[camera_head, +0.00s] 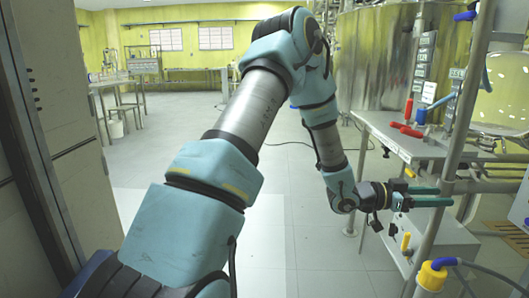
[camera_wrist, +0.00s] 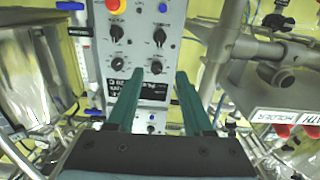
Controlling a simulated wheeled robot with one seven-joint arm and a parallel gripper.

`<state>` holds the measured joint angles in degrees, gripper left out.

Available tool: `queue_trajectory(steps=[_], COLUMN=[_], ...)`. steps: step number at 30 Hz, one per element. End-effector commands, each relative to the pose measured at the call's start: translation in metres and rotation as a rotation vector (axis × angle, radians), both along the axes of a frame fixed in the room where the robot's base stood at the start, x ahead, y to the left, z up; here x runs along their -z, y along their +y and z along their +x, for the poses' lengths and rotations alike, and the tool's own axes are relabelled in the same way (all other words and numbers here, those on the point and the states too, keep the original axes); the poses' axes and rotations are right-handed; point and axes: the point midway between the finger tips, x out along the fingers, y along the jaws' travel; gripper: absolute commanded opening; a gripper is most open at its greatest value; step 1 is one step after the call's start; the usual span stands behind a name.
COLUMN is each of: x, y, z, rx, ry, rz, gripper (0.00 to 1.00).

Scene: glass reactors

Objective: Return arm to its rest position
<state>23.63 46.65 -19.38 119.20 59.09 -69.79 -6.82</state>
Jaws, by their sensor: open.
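My arm reaches out across the head view, bent at the elbow and extended to the right. My gripper (camera_head: 428,196) is beside a vertical metal post, in front of the bench, with its fingers pointing right. It also shows in the wrist view (camera_wrist: 154,98), where the two green fingers stand apart with nothing between them. Beyond the fingers is a grey control panel (camera_wrist: 138,40) with black knobs, blue buttons and a yellow-red button.
A metal post (camera_head: 452,130) and pipes stand close to my gripper. A bench (camera_head: 385,135) carries red-handled items (camera_head: 407,130). A glass vessel (camera_head: 505,90) is at right. A cabinet (camera_head: 60,140) stands at left. The floor (camera_head: 300,240) around my arm is clear.

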Motion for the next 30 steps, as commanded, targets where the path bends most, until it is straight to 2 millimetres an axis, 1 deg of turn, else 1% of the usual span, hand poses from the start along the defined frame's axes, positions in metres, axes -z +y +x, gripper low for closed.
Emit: queue_trajectory(steps=[8,11,14,17,20,23,24,26,27,29,30], x=[0.009,0.013,0.018,0.023,0.028,0.033,0.035,0.037,0.037,0.038,0.038], y=[0.023,0.035,0.054,0.079,0.112,0.158,0.181,0.222,0.251,0.295,0.322], z=[0.032,0.046,0.064,0.082,0.102,0.119,0.125,0.13,0.131,0.126,0.119], rx=[-0.118,-0.174,-0.247,-0.332,-0.432,-0.555,-0.613,-0.71,-0.777,-0.872,-0.929], ry=[-0.017,-0.021,-0.02,-0.014,0.002,0.039,0.064,0.113,0.156,0.232,0.289], rz=[0.127,0.187,0.26,0.349,0.448,0.568,0.623,0.713,0.775,0.862,0.913], gripper=[0.51,0.51,0.51,0.51,0.51,0.51,0.51,0.51,0.51,0.51,0.51])
